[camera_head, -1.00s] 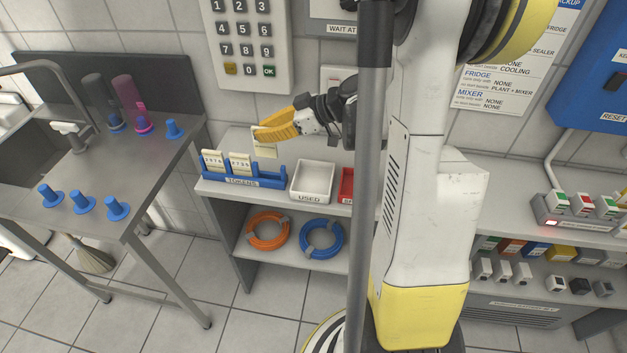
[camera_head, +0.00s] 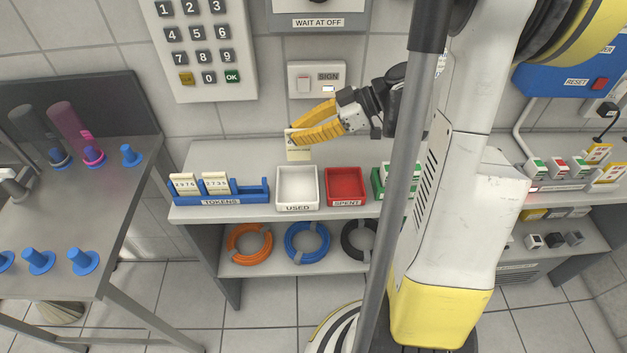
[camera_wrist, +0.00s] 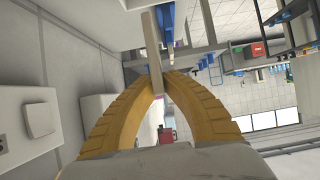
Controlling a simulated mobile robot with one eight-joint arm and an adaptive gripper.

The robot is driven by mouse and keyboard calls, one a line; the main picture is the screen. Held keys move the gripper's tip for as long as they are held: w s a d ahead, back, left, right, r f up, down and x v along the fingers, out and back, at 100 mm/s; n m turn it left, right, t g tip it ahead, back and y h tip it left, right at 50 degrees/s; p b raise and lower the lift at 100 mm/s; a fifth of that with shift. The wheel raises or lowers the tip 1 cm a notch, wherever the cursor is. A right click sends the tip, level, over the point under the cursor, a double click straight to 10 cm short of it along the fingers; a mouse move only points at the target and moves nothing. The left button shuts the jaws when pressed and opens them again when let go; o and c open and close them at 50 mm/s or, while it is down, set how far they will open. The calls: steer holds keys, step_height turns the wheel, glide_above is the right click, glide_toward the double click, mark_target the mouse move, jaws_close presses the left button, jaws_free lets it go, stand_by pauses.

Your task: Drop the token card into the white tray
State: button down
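My gripper (camera_head: 296,138) is shut on a cream token card (camera_head: 299,153), which hangs upright from the fingertips. In the head view the card is above the back part of the white tray (camera_head: 297,205) labelled USED, apart from it. The tray looks empty. In the wrist view the yellow fingers (camera_wrist: 157,88) close on the card (camera_wrist: 153,45), seen nearly edge-on. The card's printed face cannot be read.
The blue TOKENS rack (camera_head: 243,195) left of the tray holds two cards, 2376 (camera_head: 184,184) and 2735 (camera_head: 216,183). A red SPENT tray (camera_head: 346,186) stands just right of the white tray. A keypad and a SIGN panel (camera_head: 317,80) are on the wall behind.

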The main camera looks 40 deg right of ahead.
mark_target(301, 152)
steer(key=shift+s+d+f+b, duration=0.1)
steer(key=shift+s+f+b, duration=0.1)
steer(key=shift+f+b, duration=0.2)
step_height(301, 152, down, 5)
steer(key=b, duration=0.3)
steer(key=shift+f+b, duration=0.1)
steer(key=shift+b, duration=0.3)
steer(key=c, duration=1.5)
jaws_free()
steer(key=v, duration=1.2)
